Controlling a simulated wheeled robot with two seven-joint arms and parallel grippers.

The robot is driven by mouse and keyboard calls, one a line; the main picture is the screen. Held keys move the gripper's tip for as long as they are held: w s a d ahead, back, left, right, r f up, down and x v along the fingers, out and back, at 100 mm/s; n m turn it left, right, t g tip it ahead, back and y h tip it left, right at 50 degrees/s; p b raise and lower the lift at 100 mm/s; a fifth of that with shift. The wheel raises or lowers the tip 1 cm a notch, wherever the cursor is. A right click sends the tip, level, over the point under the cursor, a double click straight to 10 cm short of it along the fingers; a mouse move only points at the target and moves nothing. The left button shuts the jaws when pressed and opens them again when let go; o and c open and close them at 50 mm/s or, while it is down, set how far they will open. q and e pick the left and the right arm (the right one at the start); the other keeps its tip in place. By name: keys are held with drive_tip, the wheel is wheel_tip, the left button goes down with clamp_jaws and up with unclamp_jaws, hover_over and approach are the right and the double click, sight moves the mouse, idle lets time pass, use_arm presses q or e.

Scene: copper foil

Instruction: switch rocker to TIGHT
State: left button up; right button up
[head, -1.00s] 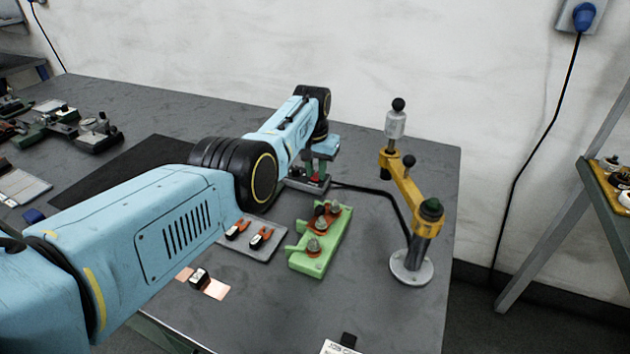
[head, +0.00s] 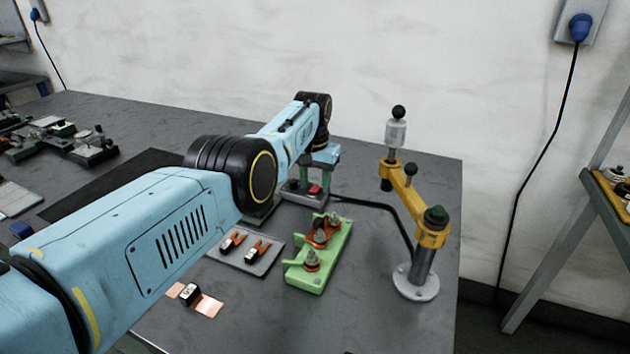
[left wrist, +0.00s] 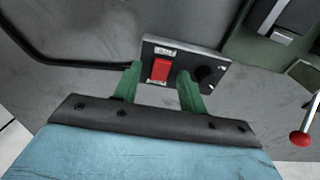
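The red rocker (left wrist: 160,69) sits on a small grey switch box (left wrist: 182,50) with a black round knob (left wrist: 206,75) beside it. Small labels lie above and below the rocker, too small to read. In the head view the rocker (head: 314,189) shows as a red spot on the box at the back of the table. My left gripper (left wrist: 160,82) has its two green fingers apart, one on each side of the rocker in the left wrist view, with nothing between them. I cannot tell whether a fingertip touches the box. My right gripper is not in view.
A black cable (head: 375,194) runs from the box to a yellow-armed stand (head: 410,200). A green fixture (head: 322,255), a grey tray with clips (head: 262,264) and copper foil (head: 209,306) lie in front. A red ball-ended lever (left wrist: 301,138) is at the right in the wrist view.

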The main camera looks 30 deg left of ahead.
sight(314, 189)
use_arm(q)
drive_tip(key=shift+r+p, duration=0.45)
drive_tip(key=shift+r, duration=0.05)
wheel_tip(314, 189, up, 4)
drive_tip(key=p, duration=0.3)
drive_tip(key=shift+s+r, duration=0.1)
drive_tip(key=shift+r, duration=0.1)
wheel_tip(314, 189, up, 8)
drive_tip(key=p, duration=0.1)
drive_tip(key=shift+s, duration=0.35)
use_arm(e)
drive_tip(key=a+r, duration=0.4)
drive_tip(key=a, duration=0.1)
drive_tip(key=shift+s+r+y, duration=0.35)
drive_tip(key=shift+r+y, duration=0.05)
